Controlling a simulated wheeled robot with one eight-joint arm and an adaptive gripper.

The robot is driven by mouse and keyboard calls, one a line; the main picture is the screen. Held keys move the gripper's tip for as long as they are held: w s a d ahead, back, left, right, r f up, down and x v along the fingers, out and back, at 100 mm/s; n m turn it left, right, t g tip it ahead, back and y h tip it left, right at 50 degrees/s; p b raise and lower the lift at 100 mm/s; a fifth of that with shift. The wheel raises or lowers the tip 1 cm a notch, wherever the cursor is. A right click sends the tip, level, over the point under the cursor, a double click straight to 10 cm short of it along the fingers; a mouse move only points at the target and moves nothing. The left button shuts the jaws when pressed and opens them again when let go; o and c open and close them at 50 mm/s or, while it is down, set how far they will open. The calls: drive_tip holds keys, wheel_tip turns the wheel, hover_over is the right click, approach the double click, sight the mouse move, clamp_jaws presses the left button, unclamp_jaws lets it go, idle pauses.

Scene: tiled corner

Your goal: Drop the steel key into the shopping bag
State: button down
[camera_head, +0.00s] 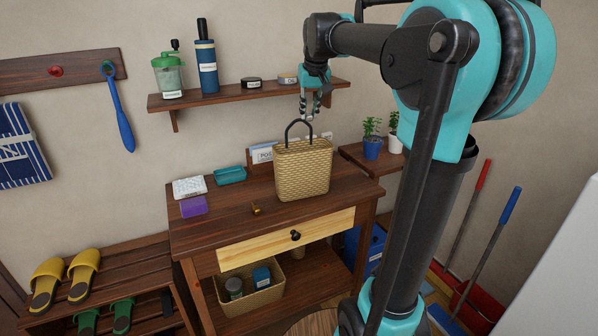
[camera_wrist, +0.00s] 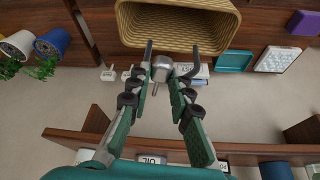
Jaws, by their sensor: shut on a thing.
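The shopping bag (camera_head: 303,172) is a tan woven bag with a dark arched handle, standing upright on the wooden table. In the wrist view its woven rim (camera_wrist: 185,50) shows at the top. My gripper (camera_head: 307,117) is above the bag, close to its handle; I cannot tell whether they touch. In the wrist view my gripper (camera_wrist: 170,75) is shut on a small grey metal piece, which looks like the steel key (camera_wrist: 161,66), with a thin shaft sticking out. The key is too small to make out in the head view. The bag's inside is not clearly visible.
On the table (camera_head: 235,235) are a purple box (camera_head: 193,206), a teal tray (camera_head: 230,175), a white pack (camera_head: 189,187) and a small brass-coloured item (camera_head: 256,209). A wall shelf (camera_head: 220,98) with bottles is behind my gripper. Potted plants (camera_head: 372,148) stand to the right.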

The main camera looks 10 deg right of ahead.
drive_tip(key=c, duration=1.3)
unclamp_jaws()
drive_tip(key=shift+r, duration=0.1)
drive_tip(key=v, duration=1.1)
drive_tip(key=shift+s+r, duration=0.15)
drive_tip(key=shift+r, duration=0.25)
drive_tip(key=s+d+f, duration=0.1)
drive_tip(key=s+f, duration=0.3)
drive_tip(key=f, duration=0.8)
drive_tip(key=s+d+f, duration=0.1)
drive_tip(key=s+f, duration=0.3)
drive_tip(key=f, duration=0.8)
drive_tip(key=s+d+f, duration=0.1)
drive_tip(key=s+f, duration=1.6)
drive_tip(key=f, duration=0.2)
drive_tip(key=shift+s+d+f+m, duration=0.15)
drive_tip(key=shift+d+f+m, duration=0.15)
drive_tip(key=shift+d+m, duration=0.1)
